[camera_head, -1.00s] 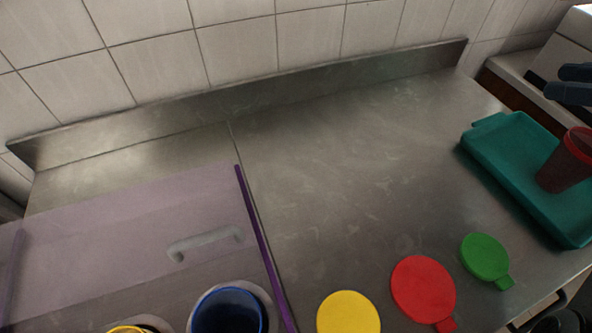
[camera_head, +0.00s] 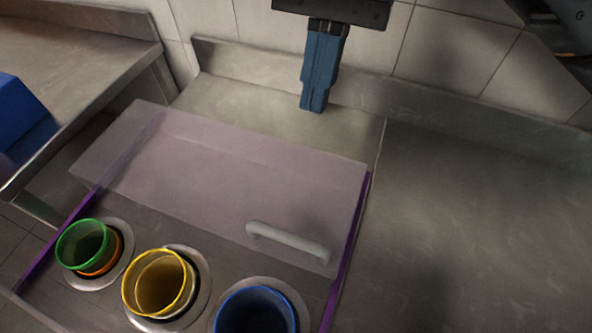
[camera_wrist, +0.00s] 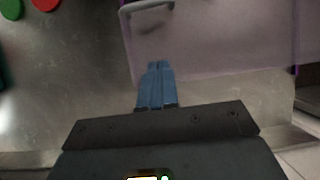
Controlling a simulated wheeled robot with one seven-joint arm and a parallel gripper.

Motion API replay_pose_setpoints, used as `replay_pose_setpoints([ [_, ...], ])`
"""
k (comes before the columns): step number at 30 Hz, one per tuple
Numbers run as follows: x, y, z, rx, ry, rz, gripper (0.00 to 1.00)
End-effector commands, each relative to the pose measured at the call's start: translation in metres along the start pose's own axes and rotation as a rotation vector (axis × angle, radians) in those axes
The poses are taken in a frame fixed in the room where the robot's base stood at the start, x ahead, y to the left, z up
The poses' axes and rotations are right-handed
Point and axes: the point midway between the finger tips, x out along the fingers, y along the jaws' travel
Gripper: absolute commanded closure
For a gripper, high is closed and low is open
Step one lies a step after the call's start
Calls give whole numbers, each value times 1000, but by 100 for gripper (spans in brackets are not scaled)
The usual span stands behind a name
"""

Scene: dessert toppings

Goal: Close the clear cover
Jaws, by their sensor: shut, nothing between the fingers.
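The clear cover (camera_head: 215,165) is a pale violet see-through panel with purple side edges. In the head view it lies open, slid to the back behind the round cup holes. Its grey handle (camera_head: 288,243) sits near the front right of the panel. My gripper (camera_head: 313,108) has blue fingers that are shut and empty, pointing down near the back wall, behind the cover. In the wrist view my gripper (camera_wrist: 157,64) shows its closed fingertips beside the cover (camera_wrist: 220,40), with the handle (camera_wrist: 147,7) ahead of them at the top. I cannot tell whether the fingers touch the cover.
A green cup (camera_head: 84,244), a yellow cup (camera_head: 158,283) and a blue cup (camera_head: 255,312) sit in the holes at the front. A low metal backsplash runs along the wall. A blue box (camera_head: 20,115) is at far left.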

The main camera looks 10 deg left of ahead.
Motion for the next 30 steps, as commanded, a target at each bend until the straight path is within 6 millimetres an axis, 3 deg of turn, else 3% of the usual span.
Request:
replay_pose_setpoints([
  [8, 29, -1, 2, -10, -3, 13, 100],
  [20, 106, 0, 2, -8, -3, 10, 100],
  [24, 106, 0, 24, -10, 0, 9, 100],
  [30, 111, 0, 38, -8, 1, 10, 100],
])
